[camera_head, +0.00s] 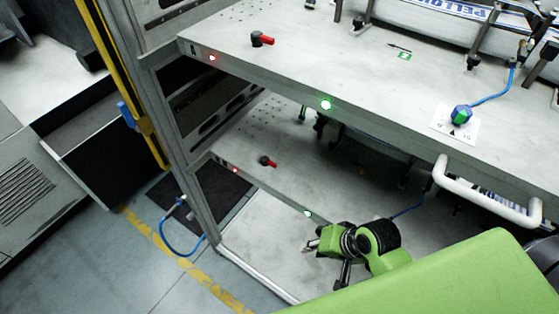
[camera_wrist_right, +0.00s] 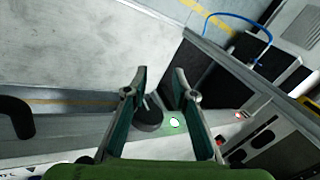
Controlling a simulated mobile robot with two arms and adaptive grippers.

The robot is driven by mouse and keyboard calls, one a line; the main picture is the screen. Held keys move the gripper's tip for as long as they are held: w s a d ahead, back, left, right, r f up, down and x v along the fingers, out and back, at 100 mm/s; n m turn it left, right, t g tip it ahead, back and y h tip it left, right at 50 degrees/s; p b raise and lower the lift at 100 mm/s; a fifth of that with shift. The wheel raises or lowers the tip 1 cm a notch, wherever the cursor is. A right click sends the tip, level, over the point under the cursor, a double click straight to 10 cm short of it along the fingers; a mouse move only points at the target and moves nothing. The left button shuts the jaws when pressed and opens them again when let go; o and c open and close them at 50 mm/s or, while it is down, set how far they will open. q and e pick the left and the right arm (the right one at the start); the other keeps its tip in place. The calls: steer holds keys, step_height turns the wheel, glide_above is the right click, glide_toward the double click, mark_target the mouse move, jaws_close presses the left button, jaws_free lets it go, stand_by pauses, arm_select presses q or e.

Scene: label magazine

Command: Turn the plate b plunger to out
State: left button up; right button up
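Two pale plates are stacked in a frame, and I cannot read which is plate b. The upper plate (camera_head: 330,60) has a plunger (camera_head: 262,39) with a black body and a red handle pointing right. The lower plate (camera_head: 290,185) has a similar plunger (camera_head: 267,161), its red handle also pointing right. My right gripper (camera_head: 318,258) is in front of the lower plate, right of and below its plunger, apart from it. In the wrist view the right gripper (camera_wrist_right: 160,74) is open, with nothing held between its fingertips. My left gripper is not in view.
The upper plate overhangs the lower one. Red (camera_head: 212,58) and green (camera_head: 326,104) lights sit on its front edge. A white handle (camera_head: 487,193) sticks out at right. A blue hose (camera_head: 180,243) loops at the frame's left post. The floor in front is clear.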

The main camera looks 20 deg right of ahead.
steer(key=w+r+m+t+y, duration=0.1)
steer(key=w+m, duration=0.1)
steer(key=m, duration=0.1)
steer(key=w+r+m+y, duration=0.1)
steer(key=w+r+m, duration=0.1)
steer(key=w+m, duration=0.1)
steer(key=w+r+m+t+y, duration=0.1)
steer(key=w+r+m, duration=0.1)
steer(key=m, duration=0.3)
steer(key=shift+w+d+t, duration=0.3)
steer(key=shift+w+d, duration=0.1)
steer(key=shift+w, duration=0.15)
steer(key=m+t+y, duration=0.2)
steer(key=m+t, duration=0.2)
steer(key=m, duration=0.7)
glide_toward(273, 164)
steer(key=p+x, duration=0.1)
steer(key=x, duration=0.6)
steer(key=shift+w+a+f, duration=0.15)
steer(key=shift+w, duration=0.2)
jaws_close()
